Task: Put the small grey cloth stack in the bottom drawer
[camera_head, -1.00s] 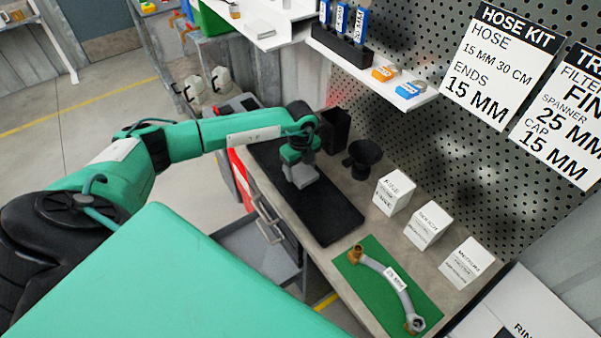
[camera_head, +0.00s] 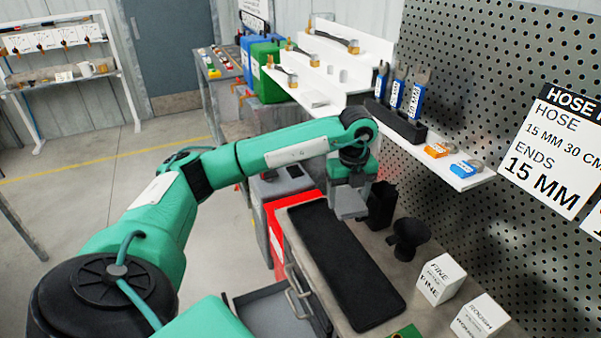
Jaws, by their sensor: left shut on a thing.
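My left gripper (camera_head: 348,205) is raised over the far end of the black mat (camera_head: 345,265) on the bench. It is shut on a small light grey piece, which I take as the small grey cloth stack; fingers and cloth are hard to tell apart. An open drawer (camera_head: 270,316) with a grey inside juts from the bench front, low down at the bottom of the picture. It lies nearer to me and left of the gripper, and is partly cut off and partly behind my green body. My right gripper is out of view.
A black holder (camera_head: 381,205) and a black funnel-like cup (camera_head: 408,238) stand just right of the gripper. White boxes (camera_head: 441,278) stand along the bench. Drawer handles (camera_head: 298,293) stick out in front. A white shelf (camera_head: 460,172) hangs above.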

